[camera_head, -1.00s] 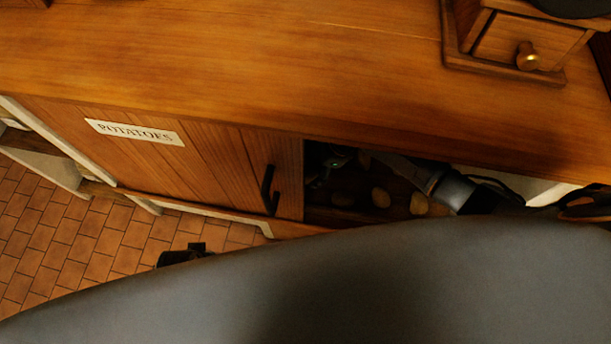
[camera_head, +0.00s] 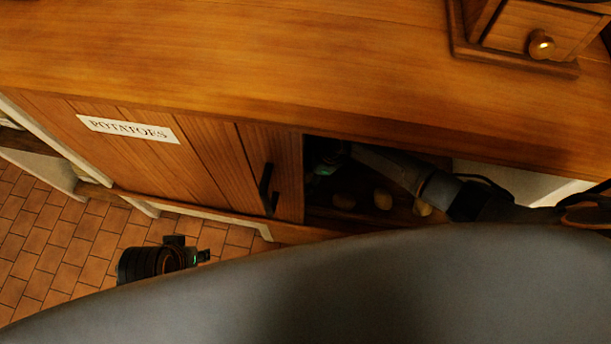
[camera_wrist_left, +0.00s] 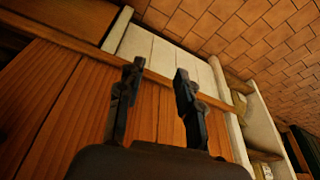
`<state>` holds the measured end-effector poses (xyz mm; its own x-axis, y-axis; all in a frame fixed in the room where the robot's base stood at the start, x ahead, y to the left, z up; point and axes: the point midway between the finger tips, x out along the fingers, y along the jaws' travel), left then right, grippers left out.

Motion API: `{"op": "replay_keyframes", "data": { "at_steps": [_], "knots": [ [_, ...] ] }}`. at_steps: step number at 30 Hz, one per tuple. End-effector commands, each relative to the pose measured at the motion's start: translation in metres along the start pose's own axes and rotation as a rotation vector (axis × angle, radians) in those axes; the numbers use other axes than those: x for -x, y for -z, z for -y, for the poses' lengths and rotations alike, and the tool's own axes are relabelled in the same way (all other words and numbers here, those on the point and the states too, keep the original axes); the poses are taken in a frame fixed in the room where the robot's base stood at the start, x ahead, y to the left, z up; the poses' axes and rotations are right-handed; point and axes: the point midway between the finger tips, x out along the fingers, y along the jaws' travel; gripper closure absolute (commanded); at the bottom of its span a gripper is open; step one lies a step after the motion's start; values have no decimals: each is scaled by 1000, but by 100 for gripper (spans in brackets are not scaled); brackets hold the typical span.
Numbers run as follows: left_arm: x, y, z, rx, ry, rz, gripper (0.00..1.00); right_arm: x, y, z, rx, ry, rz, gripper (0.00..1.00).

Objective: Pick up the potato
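Several brown potatoes lie in the dark opening of the wooden cabinet: one potato (camera_head: 343,201) at the left, one potato (camera_head: 382,199) in the middle, and one potato (camera_head: 421,207) at the right, partly covered by my arm. My right gripper (camera_head: 326,162) is inside the opening, above and left of the potatoes. It is in deep shadow, so its fingers are unclear and I see no potato in it. My left gripper (camera_wrist_left: 160,68) is open and empty in the left wrist view, its fingers apart in front of the cabinet's planks and the floor.
A sliding-looking door with a POTATOES label (camera_head: 128,129) and a black handle (camera_head: 267,189) borders the opening on the left. The wooden countertop (camera_head: 250,60) overhangs it. A wooden box with a drawer (camera_head: 541,45) stands on top at the right.

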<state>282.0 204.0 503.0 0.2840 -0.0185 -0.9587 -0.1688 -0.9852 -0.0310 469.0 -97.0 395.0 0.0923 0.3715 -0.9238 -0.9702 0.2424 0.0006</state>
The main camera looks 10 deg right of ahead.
Motion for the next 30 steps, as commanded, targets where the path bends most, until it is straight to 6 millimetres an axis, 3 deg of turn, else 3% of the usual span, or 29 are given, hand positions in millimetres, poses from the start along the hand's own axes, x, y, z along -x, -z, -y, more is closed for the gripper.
{"op": "replay_keyframes", "data": {
  "at_steps": [1, 8, 20, 30],
  "knots": [
    [0, 0, 0, 0, 0, 0, 64, 0, 0, 0, 0, 0, 0, 38],
    [0, 0, 0, 0, 0, -1, 64, 0, 0, 0, 0, 0, 0, 84],
    [0, 2, 0, 0, 0, -8, 64, 5, -2, 0, 0, 0, 0, 84],
    [-57, -14, -4, -5, -7, 37, 64, 39, -16, 0, 0, 1, 2, 84]
  ]
}}
